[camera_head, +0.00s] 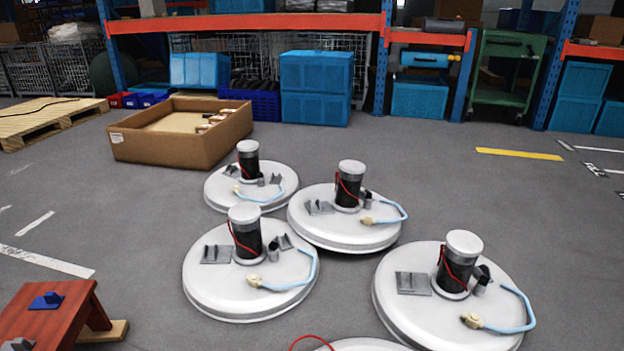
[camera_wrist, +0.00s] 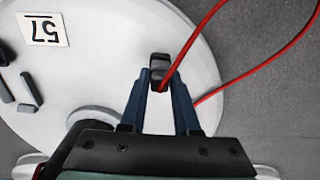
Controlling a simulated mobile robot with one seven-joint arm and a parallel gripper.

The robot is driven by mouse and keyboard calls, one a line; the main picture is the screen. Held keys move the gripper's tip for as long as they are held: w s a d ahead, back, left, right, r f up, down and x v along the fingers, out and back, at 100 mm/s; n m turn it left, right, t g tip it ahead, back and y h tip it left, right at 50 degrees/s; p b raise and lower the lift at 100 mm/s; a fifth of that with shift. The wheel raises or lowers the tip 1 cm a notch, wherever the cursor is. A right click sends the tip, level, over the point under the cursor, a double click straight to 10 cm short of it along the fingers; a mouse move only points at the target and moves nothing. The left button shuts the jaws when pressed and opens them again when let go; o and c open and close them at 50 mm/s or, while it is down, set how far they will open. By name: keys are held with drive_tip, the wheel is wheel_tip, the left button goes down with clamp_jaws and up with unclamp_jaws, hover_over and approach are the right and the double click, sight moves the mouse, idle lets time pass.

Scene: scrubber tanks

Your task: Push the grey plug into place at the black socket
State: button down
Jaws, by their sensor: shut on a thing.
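In the wrist view my gripper (camera_wrist: 160,82) is shut on a dark grey plug (camera_wrist: 159,62), held between the tips of the two blue fingers. A red cable (camera_wrist: 192,48) runs from the plug up to the right and out of the picture. The plug is seen over the rim side of a round white tank lid (camera_wrist: 110,50). I cannot make out the black socket for certain on this lid; my gripper body hides part of it. In the head view only the nearest lid's edge (camera_head: 362,345) and a red cable arc (camera_head: 312,339) show; my gripper does not.
Several similar white tanks, such as the right one (camera_head: 447,315), stand close by. A red-brown bench (camera_head: 45,310) is at lower left. Grey floor (camera_head: 560,220) lies clear at right.

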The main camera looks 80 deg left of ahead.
drive_tip(key=shift+f, duration=0.35)
drive_tip(key=shift+c, duration=0.4)
unclamp_jaws()
drive_tip(key=shift+r, duration=0.1)
wheel_tip(320, 180, up, 9)
drive_tip(key=p, duration=0.8)
drive_tip(key=shift+f+p, duration=0.2)
drive_tip(key=shift+p, duration=0.2)
drive_tip(key=shift+f, duration=0.1)
